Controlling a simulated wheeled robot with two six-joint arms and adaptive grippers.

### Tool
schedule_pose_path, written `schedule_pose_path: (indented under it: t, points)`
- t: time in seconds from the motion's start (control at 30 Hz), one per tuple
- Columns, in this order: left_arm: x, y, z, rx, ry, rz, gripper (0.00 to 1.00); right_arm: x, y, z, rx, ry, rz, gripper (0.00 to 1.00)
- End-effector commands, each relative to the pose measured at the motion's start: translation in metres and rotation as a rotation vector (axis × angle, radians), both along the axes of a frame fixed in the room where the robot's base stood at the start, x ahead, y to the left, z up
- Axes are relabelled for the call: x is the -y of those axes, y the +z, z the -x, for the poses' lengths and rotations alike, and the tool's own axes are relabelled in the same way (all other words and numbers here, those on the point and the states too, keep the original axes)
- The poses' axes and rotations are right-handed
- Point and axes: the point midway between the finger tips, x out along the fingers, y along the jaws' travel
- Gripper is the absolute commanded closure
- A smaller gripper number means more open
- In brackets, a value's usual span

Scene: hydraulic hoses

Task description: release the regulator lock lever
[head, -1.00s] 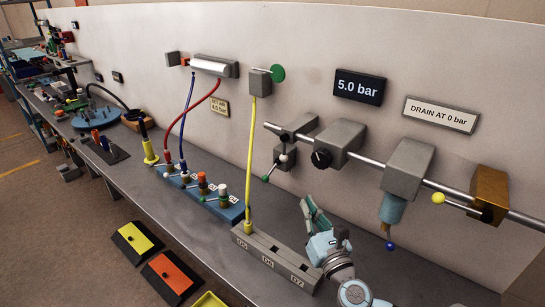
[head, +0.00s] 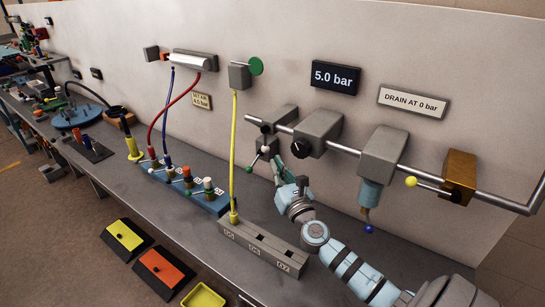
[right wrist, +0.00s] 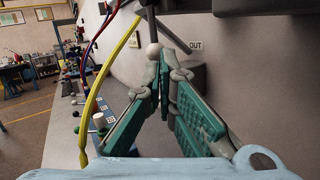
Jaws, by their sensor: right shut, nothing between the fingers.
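The grey regulator block (head: 318,133) with a black knob (head: 301,149) sits on the pipe along the wall. To its left, a grey valve block (head: 279,122) on the pipe has a lever with a white ball (head: 265,150) and a green ball (head: 250,170). I cannot tell which lever is the regulator lock. My right gripper (head: 278,166), with teal fingers, is shut and empty, just below and right of the white ball. In the right wrist view, the white ball (right wrist: 153,50) shows at the fingertips (right wrist: 164,62); contact is unclear. My left gripper is out of view.
A display (head: 335,77) reads 5.0 bar; a sign (head: 413,102) reads DRAIN AT 0 bar. A yellow hose (head: 234,150) hangs left of my gripper into a grey socket block (head: 262,246). A blue-ball lever (head: 369,229) and a yellow-ball lever (head: 411,182) are at the right.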

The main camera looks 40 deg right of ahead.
Motion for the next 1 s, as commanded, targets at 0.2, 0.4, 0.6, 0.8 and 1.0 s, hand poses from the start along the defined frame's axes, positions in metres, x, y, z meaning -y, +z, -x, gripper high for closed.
schedule_pose_path:
  t: [0.2,0.4,0.6,0.8,1.0]
  points:
    - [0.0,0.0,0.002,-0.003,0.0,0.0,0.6,0.008,0.005,-0.027,0.001,-0.001,0.0,1.0]
    - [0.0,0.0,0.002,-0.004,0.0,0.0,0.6,0.01,0.006,-0.032,-0.001,0.0,0.0,1.0]
    - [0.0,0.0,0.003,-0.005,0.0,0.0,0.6,0.01,0.006,-0.032,0.0,0.0,0.0,1.0]
    - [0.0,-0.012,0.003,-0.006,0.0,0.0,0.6,0.009,0.002,-0.033,0.018,0.0,-0.006,1.0]
    - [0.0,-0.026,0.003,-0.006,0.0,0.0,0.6,0.008,0.001,-0.036,0.052,0.0,-0.016,1.0]
